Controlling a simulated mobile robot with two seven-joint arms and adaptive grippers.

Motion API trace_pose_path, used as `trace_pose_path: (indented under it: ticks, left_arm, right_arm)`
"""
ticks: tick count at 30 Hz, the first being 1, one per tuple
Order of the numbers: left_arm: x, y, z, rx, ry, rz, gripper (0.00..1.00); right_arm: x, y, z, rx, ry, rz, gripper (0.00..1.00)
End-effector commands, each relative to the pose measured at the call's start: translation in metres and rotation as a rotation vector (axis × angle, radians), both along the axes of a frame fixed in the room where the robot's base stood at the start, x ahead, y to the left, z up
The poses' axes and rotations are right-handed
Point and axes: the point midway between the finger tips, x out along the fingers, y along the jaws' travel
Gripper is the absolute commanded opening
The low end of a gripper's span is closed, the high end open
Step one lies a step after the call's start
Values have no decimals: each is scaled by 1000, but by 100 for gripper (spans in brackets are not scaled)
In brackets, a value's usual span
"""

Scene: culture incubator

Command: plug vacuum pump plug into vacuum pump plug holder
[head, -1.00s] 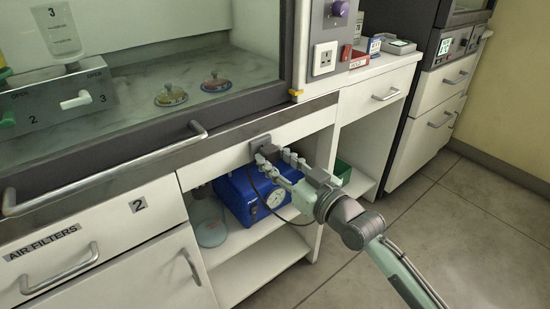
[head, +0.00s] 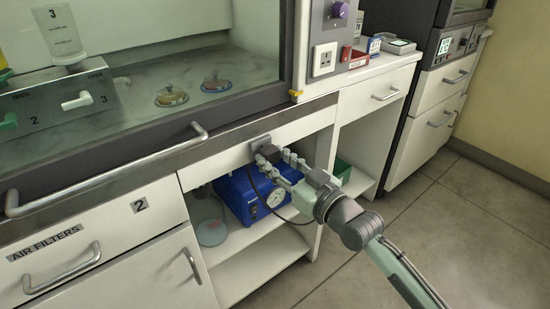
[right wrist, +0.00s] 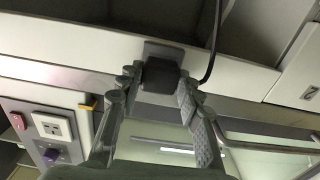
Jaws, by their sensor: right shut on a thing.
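The vacuum pump plug (right wrist: 160,77) is a dark block between the fingers of my right gripper (right wrist: 158,85) in the right wrist view. My right gripper is shut on it. The grey plug holder (right wrist: 163,49) is on the cabinet front directly behind the plug. The plug lines up with it and looks to be against it, but I cannot tell how deep it sits. In the head view the holder (head: 260,141) shows on the panel under the bench edge, with my right gripper (head: 272,155) in front of it. The fingers mostly hide the plug there. My left gripper is not in view.
The blue vacuum pump (head: 238,195) with a round gauge stands on the shelf below the holder. A black cable (head: 256,184) hangs in front of it. A round flask (head: 211,232) is beside the pump. A green box (head: 342,171) sits to the right. The floor at right is clear.

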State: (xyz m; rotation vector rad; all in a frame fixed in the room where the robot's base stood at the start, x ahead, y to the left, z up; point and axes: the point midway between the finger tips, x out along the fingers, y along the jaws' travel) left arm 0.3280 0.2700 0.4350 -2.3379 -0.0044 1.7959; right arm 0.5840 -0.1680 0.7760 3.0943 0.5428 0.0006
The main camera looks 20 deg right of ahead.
Motion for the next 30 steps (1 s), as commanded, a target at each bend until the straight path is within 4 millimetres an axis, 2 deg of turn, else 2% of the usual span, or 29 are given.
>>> trace_pose_path:
  ticks: [30]
  left_arm:
    - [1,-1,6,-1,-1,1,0]
  right_arm:
    - [0,0,0,0,0,1,0]
